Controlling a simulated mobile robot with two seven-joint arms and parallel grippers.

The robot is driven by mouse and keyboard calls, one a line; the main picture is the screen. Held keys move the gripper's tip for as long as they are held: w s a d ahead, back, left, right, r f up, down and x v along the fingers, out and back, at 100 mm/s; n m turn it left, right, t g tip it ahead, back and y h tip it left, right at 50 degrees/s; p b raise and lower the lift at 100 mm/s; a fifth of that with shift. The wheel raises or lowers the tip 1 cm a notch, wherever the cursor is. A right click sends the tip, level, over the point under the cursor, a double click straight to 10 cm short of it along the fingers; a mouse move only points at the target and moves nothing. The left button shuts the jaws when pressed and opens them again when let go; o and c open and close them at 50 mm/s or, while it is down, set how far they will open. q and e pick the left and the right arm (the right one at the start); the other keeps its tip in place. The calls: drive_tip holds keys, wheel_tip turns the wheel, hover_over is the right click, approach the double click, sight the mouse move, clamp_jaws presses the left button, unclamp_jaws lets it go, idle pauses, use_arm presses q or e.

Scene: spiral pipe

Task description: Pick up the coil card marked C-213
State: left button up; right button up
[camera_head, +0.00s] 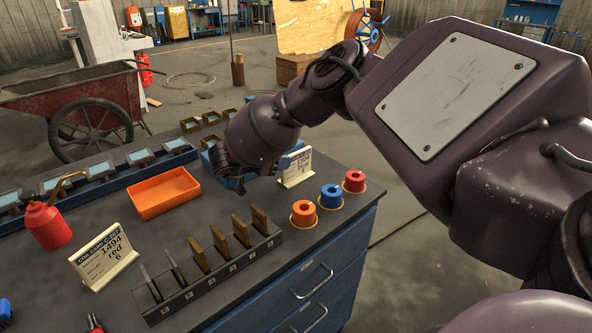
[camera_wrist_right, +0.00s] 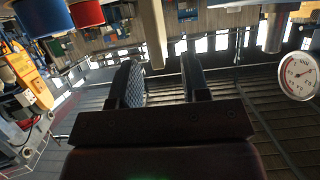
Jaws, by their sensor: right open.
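A white coil card (camera_head: 295,168) stands upright in a small base near the far edge of the blue workbench; its lower line looks like "blue", but its number is too small to read. My right gripper (camera_head: 241,184) is just left of this card, pointing down, apart from it as far as I can tell. A second coil card (camera_head: 103,257), reading "1494 red 6", stands at the front left. My left gripper is out of view.
A slotted rack (camera_head: 213,277) with upright plates, an orange tray (camera_head: 163,193) and a red bottle (camera_head: 47,226) share the bench. A gauge (camera_wrist_right: 298,76) shows in the wrist view.

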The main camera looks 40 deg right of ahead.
hover_over(290, 180)
drive_tip(key=shift+w+d+f+b, duration=0.15)
drive_tip(key=shift+f+b, duration=0.05)
drive_tip(key=shift+f, duration=0.25)
drive_tip(key=shift+w+d+f+b, duration=0.1)
drive_tip(key=shift+w+f+b, duration=0.05)
drive_tip(key=shift+f, duration=0.3)
drive_tip(key=shift+r, duration=0.1)
drive_tip(key=shift+c, duration=0.4)
clamp_jaws()
